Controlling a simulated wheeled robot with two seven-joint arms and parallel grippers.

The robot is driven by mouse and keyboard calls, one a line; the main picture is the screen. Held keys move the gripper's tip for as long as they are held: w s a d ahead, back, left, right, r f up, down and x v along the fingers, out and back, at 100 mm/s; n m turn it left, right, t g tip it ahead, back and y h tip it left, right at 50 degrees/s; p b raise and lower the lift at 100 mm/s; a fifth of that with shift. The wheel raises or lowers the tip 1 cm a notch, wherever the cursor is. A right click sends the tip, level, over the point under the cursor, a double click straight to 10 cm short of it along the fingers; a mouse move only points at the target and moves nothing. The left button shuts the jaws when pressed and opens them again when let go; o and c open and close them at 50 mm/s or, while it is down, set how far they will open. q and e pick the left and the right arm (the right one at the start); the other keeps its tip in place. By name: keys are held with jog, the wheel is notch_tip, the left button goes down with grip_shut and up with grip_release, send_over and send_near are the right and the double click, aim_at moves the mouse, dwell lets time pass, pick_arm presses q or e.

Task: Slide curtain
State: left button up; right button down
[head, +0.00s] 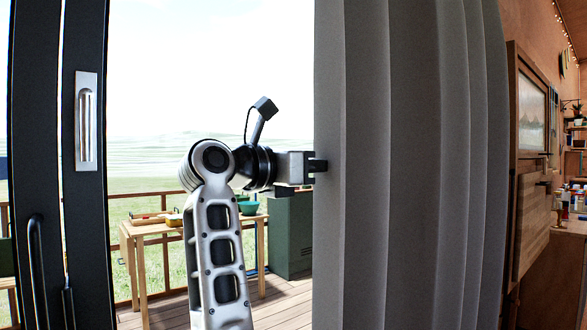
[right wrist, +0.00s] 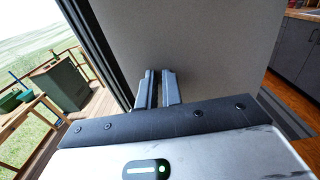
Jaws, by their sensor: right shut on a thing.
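The grey pleated curtain (head: 415,150) hangs on the right half of the head view, its left edge near the middle. My right gripper (head: 317,166) reaches that left edge from the left and is shut on it. In the right wrist view the two dark fingers (right wrist: 158,78) are close together against the pale grey curtain (right wrist: 215,45). The exact pinch on the cloth is hard to see. My left gripper is not in view.
A dark door frame with a metal handle plate (head: 87,120) stands at the left. The doorway opens onto a deck with a wooden table (head: 150,228) and a green cabinet (head: 290,235). A wood-framed panel (head: 530,110) is right of the curtain.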

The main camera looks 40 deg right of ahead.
jog(key=c, duration=1.6)
grip_release()
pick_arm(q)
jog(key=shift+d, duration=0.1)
pick_arm(e)
jog(key=shift+o, duration=0.2)
pick_arm(q)
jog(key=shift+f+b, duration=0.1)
jog(key=shift+b, duration=0.4)
pick_arm(e)
jog(key=a, duration=1.6)
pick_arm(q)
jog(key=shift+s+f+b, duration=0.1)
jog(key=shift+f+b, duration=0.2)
pick_arm(e)
jog(key=d+f, duration=0.2)
jog(key=d, duration=1.1)
jog(key=shift+d+f, duration=0.4)
